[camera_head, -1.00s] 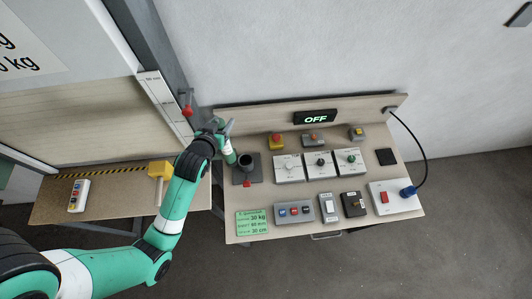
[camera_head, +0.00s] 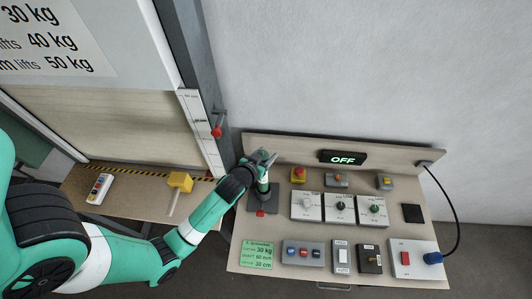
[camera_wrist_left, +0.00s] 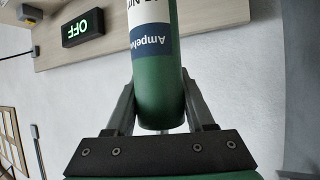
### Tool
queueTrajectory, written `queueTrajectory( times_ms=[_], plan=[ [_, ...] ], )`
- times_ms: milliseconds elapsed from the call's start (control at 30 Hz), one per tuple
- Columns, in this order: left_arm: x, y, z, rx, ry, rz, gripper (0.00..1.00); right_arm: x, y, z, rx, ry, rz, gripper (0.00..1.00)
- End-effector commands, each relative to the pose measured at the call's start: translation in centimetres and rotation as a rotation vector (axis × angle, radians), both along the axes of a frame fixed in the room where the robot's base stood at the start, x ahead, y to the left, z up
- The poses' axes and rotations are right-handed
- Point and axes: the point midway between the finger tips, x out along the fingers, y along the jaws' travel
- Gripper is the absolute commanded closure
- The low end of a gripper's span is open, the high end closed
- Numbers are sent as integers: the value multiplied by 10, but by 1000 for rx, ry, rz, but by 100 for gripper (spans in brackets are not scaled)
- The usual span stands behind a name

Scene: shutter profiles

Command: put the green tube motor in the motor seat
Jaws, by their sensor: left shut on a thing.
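My left gripper (camera_head: 264,160) is shut on the green tube motor (camera_head: 263,181). In the left wrist view the motor (camera_wrist_left: 160,85) is a green cylinder with a white and blue label, held between the two fingers. In the head view the motor is roughly upright, over the round socket of the dark motor seat (camera_head: 272,204). The gripper and motor hide most of the socket, so I cannot tell whether the motor's lower end is inside it. My right gripper is out of view.
The panel table (camera_head: 238,225) carries several switch boxes and dials right of the seat, and a green label card (camera_head: 257,254) in front. An OFF display (camera_head: 343,158) is on the back board. A yellow-headed mallet (camera_head: 180,181) lies on the left bench.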

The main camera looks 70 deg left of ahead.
Motion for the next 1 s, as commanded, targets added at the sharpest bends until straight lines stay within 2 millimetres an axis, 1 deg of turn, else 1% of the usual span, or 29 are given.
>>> queueTrajectory(
  times_ms=[67,167,300,400,667,833,867,1000],
  plan=[
    [2,1,2,5,-9,0,100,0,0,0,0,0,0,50],
    [2,1,-3,4,-8,-1,100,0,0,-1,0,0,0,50],
    [1,0,-25,5,-5,-1,100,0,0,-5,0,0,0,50],
    [2,1,-37,4,-6,-1,100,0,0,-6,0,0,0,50],
    [2,1,-39,6,-10,-3,100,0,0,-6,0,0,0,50],
    [2,0,-43,5,-9,-3,100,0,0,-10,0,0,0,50],
    [0,0,-45,1,-2,-1,41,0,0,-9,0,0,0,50],
    [0,0,-45,0,-1,-1,16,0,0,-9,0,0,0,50]
  ],
)
